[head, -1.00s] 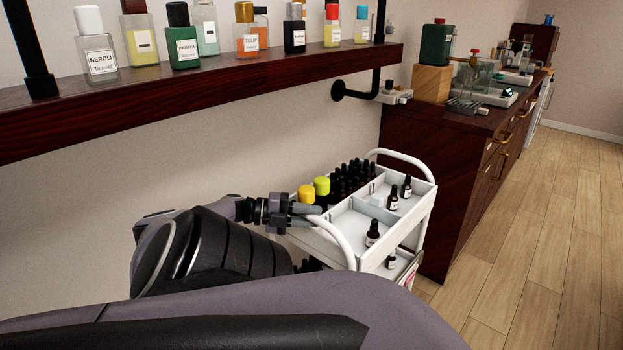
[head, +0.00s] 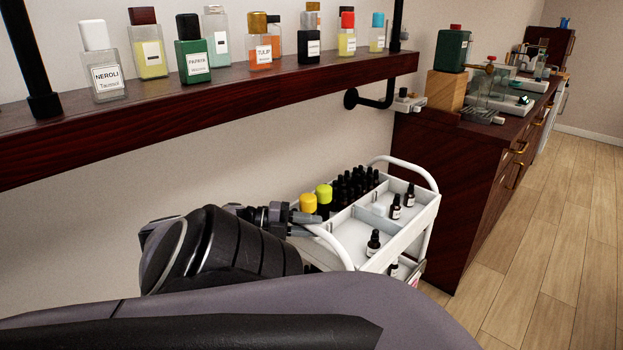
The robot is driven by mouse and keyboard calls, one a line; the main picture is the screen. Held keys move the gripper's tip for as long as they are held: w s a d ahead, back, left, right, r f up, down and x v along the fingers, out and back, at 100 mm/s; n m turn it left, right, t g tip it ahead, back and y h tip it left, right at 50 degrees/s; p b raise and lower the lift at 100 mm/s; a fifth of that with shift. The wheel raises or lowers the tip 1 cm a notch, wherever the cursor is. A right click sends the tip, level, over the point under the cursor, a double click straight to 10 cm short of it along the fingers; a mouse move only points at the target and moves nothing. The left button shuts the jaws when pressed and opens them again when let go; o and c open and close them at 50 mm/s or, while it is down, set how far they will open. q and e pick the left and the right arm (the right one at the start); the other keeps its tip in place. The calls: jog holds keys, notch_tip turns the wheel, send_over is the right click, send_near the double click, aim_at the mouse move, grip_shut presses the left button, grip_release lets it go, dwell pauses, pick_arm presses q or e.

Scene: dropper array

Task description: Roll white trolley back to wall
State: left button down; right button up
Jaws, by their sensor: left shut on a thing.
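The white trolley (head: 400,243) stands beside the end of the dark wood cabinet, near the wall below the shelf. Its top tray holds several black dropper bottles (head: 352,187), one yellow-capped and one lime-capped bottle (head: 324,196), and a few labelled droppers in white compartments. My left gripper (head: 308,218) is at the trolley's near handle (head: 335,246) and is shut on it. My left arm hides the trolley's lower left part. My right gripper is not in view.
The wall shelf (head: 200,112) with several perfume bottles runs above the trolley. The dark cabinet (head: 445,190) stands close to the trolley's far right side. The wooden floor (head: 545,270) at the right is clear.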

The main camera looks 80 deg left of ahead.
pick_arm(q)
jog(key=shift+s+a+r, duration=0.1)
jog(key=shift+s+a, duration=0.05)
jog(key=shift+a, duration=0.2)
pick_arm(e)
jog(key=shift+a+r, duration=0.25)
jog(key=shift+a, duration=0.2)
pick_arm(q)
jog(key=shift+a, duration=0.2)
jog(key=c, duration=1)
grip_release()
jog(key=shift+s, duration=0.2)
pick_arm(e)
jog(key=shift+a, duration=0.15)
pick_arm(q)
jog(key=shift+s, duration=0.45)
jog(key=shift+b+v, duration=0.45)
jog(key=shift+v, duration=2.65)
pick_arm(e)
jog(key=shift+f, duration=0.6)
